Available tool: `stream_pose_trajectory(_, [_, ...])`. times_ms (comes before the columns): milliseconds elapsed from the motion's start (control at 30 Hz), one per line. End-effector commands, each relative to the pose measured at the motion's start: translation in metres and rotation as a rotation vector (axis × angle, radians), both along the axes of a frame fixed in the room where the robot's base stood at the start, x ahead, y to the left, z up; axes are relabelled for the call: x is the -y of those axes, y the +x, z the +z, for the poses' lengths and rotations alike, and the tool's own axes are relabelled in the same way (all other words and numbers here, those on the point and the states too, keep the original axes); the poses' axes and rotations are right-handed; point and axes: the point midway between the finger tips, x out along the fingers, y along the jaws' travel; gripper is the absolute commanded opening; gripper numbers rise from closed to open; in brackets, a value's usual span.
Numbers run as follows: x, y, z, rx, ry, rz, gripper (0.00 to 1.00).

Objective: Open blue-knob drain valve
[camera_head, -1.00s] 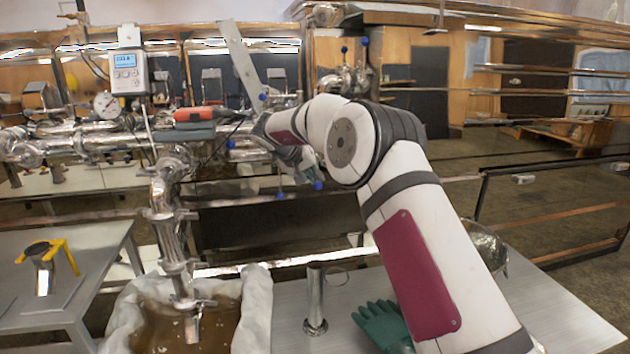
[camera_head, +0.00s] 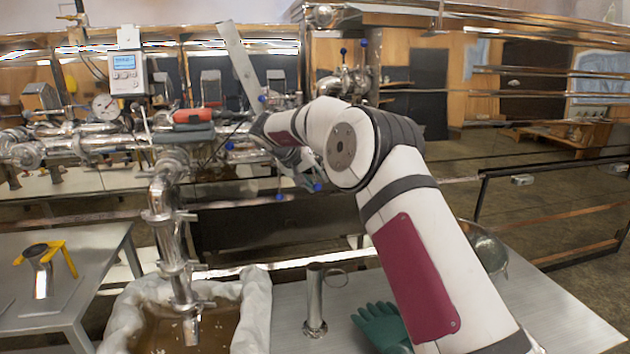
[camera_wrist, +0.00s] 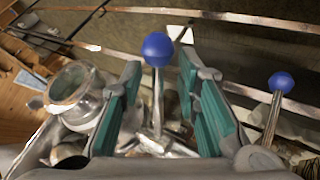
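In the wrist view, a blue ball knob (camera_wrist: 158,49) tops a thin metal lever that stands upright between the teal pads of my gripper (camera_wrist: 160,95). The pads are apart, with a visible gap on each side of the lever. A second blue knob (camera_wrist: 281,82) on its own lever is to the right, outside the fingers. In the head view, my gripper (camera_head: 298,168) is at the pipework behind my arm, partly hidden by it. Blue knobs show just below it (camera_head: 318,187) and lower left (camera_head: 279,197). I cannot tell which one is between the pads.
A round metal pipe fitting (camera_wrist: 75,88) sits close to the left finger. Metal pipes (camera_head: 165,215) lead down to a cloth-lined tub (camera_head: 257,310) of brown liquid. A red-handled tool (camera_head: 192,115) lies on the pipework. A green glove (camera_head: 382,325) lies on the front table.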

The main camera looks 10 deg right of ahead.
Motion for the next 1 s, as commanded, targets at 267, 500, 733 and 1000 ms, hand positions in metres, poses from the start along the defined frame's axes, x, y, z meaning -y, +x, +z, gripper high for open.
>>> stream_pose_trajectory(267, [-0.019, -0.013, 0.027, 0.004, 0.001, 0.001, 0.30])
stream_pose_trajectory(500, [-0.047, -0.033, 0.061, 0.002, 0.001, 0.002, 0.30])
stream_pose_trajectory(733, [-0.063, -0.046, 0.082, -0.001, 0.001, 0.000, 0.30])
stream_pose_trajectory(1000, [-0.067, -0.049, 0.087, -0.002, 0.000, 0.000, 0.30])
